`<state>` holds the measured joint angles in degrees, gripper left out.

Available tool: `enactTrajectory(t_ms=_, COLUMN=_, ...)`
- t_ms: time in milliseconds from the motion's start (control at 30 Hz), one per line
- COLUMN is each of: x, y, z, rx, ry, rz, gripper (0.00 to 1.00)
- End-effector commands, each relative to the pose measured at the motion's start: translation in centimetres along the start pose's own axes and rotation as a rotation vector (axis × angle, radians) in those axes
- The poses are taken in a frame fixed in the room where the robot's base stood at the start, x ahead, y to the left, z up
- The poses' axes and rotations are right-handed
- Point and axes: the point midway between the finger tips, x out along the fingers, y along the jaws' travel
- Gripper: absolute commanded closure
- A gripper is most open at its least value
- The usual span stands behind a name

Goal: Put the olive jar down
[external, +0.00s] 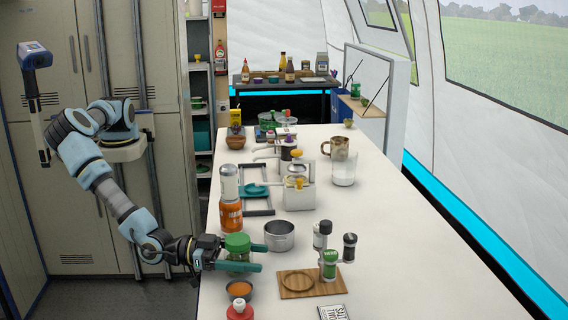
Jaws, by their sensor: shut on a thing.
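The olive jar (238,241) has a green lid and stands upright at the near left side of the white table (350,220). My gripper (257,257) reaches in from the left with its teal fingers on either side of the jar, shut on it below the lid. The near finger hides part of the jar's body. I cannot tell whether the jar's base touches the table.
A bowl of orange food (239,289) and a red-topped container (239,310) are close in front of the jar. A metal pot (279,235) is just behind right, an orange jar (231,214) behind. A wooden board (296,293) lies right.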

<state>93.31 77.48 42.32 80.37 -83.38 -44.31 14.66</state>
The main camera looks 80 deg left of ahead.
Motion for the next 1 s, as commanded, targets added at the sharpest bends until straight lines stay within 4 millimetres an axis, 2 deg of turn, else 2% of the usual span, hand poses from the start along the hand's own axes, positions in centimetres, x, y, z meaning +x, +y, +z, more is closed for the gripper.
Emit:
enactTrajectory(t_ms=233, x=0.0, y=-0.1, z=0.4, rx=-0.001, ry=0.001, rz=-0.001, gripper=0.94)
enactTrajectory(t_ms=267, x=0.0, y=-0.1, z=0.4, rx=-0.001, ry=0.0, rz=-0.001, gripper=0.21)
enactTrajectory(t_ms=433, x=0.0, y=0.0, z=0.3, rx=0.0, ry=0.0, rz=-0.001, gripper=0.02)
enactTrajectory(t_ms=867, x=-0.1, y=0.1, z=0.1, rx=0.002, ry=0.002, rz=0.002, gripper=0.0)
enactTrajectory(t_ms=1000, x=-2.9, y=0.1, z=0.7, rx=-0.003, ry=-0.002, rz=0.001, gripper=0.0)
